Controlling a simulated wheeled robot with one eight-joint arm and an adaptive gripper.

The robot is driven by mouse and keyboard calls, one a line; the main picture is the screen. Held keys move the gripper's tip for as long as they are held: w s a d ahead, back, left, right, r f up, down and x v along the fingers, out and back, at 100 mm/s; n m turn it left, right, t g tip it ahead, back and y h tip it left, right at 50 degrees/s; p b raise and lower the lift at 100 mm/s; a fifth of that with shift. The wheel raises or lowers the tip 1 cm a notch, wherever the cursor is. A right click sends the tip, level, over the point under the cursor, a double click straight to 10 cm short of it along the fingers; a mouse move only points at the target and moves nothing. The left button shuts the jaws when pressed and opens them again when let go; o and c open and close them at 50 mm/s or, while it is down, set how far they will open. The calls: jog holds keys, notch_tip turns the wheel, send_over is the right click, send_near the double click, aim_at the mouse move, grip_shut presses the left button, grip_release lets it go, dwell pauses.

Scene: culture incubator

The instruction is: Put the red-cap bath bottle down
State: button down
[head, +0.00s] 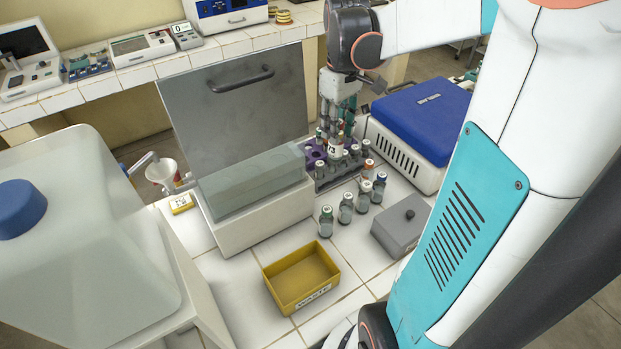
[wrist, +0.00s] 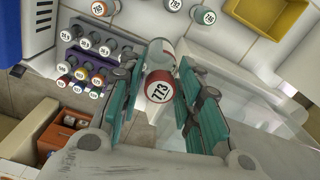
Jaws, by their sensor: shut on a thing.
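The red-cap bath bottle (wrist: 159,88), its cap marked 773, sits between the teal fingers of my gripper (wrist: 162,76) in the wrist view. My gripper is shut on it. In the head view my gripper (head: 337,118) points down beside the bath, over the back part of the bottle rack. The held bottle (head: 336,147) is partly hidden there by the fingers and nearby bottles. I cannot tell whether its base touches anything. The purple-topped rack (head: 313,153) holds several capped bottles; it also shows left of the fingers in the wrist view (wrist: 69,34).
Several loose bottles, including one (head: 346,208), stand in front of the rack. A yellow waste tray (head: 302,277), grey box (head: 401,227) and blue-lidded machine (head: 420,118) stand around.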

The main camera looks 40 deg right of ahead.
aim_at(336, 151)
notch_tip(336, 151, down, 20)
jog(key=b, duration=0.5)
jog(key=shift+r+b, duration=0.2)
jog(key=shift+b, duration=0.2)
jog(key=shift+s, duration=0.1)
jog(key=shift+f, duration=0.2)
jog(key=c, duration=1.2)
grip_release()
jog(key=shift+r, duration=0.1)
jog(key=shift+o, duration=0.2)
jog(key=shift+r, duration=0.1)
notch_tip(336, 151, up, 12)
jog(key=p, duration=0.3)
jog(key=shift+p, duration=0.35)
